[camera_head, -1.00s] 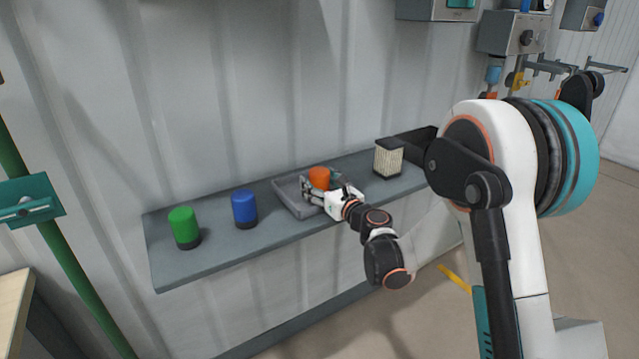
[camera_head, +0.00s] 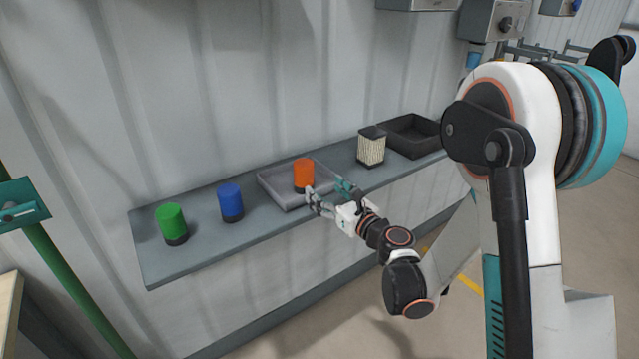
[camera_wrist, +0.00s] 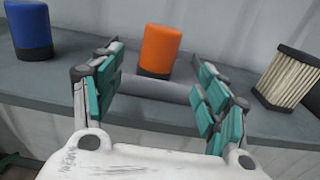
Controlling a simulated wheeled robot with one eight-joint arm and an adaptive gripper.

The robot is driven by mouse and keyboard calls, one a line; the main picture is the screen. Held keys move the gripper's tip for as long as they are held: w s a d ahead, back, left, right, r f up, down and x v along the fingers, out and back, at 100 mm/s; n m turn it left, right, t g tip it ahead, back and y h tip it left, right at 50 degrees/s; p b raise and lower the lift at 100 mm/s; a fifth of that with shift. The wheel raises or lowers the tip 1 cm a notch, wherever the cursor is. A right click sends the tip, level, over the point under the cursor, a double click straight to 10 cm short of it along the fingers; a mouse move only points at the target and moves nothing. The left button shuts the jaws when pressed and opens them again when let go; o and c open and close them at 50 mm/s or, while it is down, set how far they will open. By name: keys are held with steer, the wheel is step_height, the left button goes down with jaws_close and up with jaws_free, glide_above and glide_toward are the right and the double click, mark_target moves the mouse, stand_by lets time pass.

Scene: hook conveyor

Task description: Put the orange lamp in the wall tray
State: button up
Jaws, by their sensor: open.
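The orange lamp (camera_head: 304,173), an orange cylinder on a dark base, stands upright inside the grey wall tray (camera_head: 277,197) on the wall shelf. In the wrist view the lamp (camera_wrist: 160,50) shows beyond and between my fingers, apart from them, with the tray's near rim (camera_wrist: 155,87) below it. My gripper (camera_head: 331,193) is open and empty, just in front of the tray on its near right side. In the wrist view the fingers (camera_wrist: 160,93) are spread wide with nothing between the pads.
A blue lamp (camera_head: 230,201) and a green lamp (camera_head: 171,223) stand on the shelf (camera_head: 165,265) left of the tray. A pale ribbed filter block (camera_head: 371,149) and a dark empty tray (camera_head: 425,127) are to the right. Corrugated wall rises behind the shelf.

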steer(key=d+r+m+t+h, duration=0.3)
steer(key=d+r+m+h, duration=0.3)
steer(key=d+r+m, duration=0.45)
steer(key=s+d+r+m+g+h, duration=0.1)
steer(key=s+d+r+m+h, duration=0.55)
steer(key=m, duration=0.75)
steer(key=s+f+m+g+y, duration=0.1)
steer(key=s+f+m+g, duration=0.4)
steer(key=s+m, duration=0.4)
steer(key=s+f+m+g+y, duration=0.1)
steer(key=s+f+m+g, duration=0.4)
steer(key=s, duration=1.3)
steer(key=f+m, duration=0.1)
steer(key=m, duration=0.3)
steer(key=shift+s+f, duration=0.2)
steer(key=shift+s, duration=0.2)
steer(key=shift+y, duration=0.25)
